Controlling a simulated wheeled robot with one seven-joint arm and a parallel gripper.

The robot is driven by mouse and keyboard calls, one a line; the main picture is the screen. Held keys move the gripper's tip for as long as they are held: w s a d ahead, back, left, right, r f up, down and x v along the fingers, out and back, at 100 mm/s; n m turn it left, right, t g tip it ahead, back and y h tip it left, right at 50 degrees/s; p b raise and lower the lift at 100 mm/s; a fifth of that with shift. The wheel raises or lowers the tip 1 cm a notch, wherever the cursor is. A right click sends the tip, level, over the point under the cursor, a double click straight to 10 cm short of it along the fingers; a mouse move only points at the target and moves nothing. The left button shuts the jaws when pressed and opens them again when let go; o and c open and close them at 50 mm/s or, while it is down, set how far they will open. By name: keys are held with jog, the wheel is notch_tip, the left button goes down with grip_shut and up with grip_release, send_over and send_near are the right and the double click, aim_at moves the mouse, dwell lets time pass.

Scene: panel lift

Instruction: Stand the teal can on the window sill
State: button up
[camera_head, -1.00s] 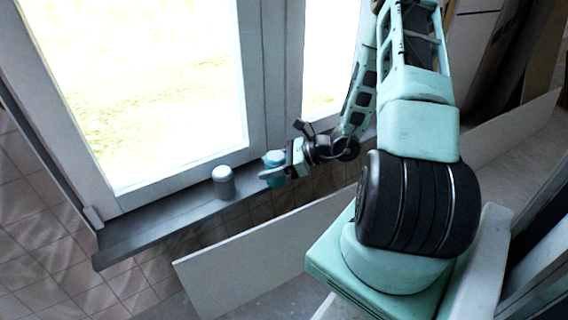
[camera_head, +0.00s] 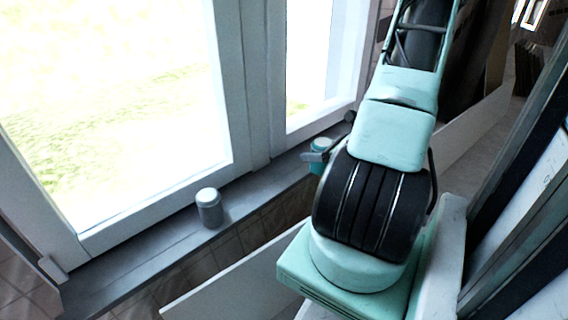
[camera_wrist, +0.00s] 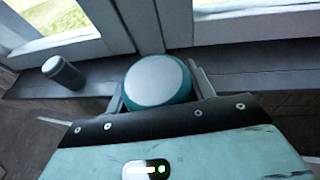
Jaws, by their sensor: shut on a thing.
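The teal can (camera_wrist: 157,82), with a pale grey top, sits upright between the fingers of my gripper (camera_wrist: 160,98) in the wrist view. My gripper is shut on it. In the head view the teal can (camera_head: 321,152) shows at the sill, partly hidden by my arm, with a finger of my gripper (camera_head: 316,156) beside it. The window sill (camera_head: 262,190) is a grey ledge under the window. I cannot tell whether the can's base touches the sill.
A grey can (camera_head: 209,207) stands on the sill to the left; it also shows in the wrist view (camera_wrist: 63,73). The sill between the two cans is clear. The window frame (camera_head: 252,90) rises behind. A pale panel (camera_head: 235,280) stands in front of the sill.

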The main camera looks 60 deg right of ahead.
jog(key=w+d+b, duration=0.1)
jog(key=w, duration=0.2)
jog(key=w+f+b, duration=0.1)
jog(key=w, duration=0.3)
jog(key=w+d+f+b, duration=0.1)
jog(key=w, duration=0.3)
jog(key=shift+w+d+b, duration=0.15)
jog(key=shift+d+b, duration=0.15)
jog(key=shift+d, duration=0.05)
notch_tip(320, 180, down, 4)
jog(key=b, duration=0.3)
jog(key=shift+f, duration=0.25)
jog(key=shift+w+f+b, duration=0.2)
jog(key=shift+f+b, duration=0.05)
jog(key=shift+b, duration=0.35)
jog(key=shift+f, duration=0.15)
jog(key=o, duration=1.1)
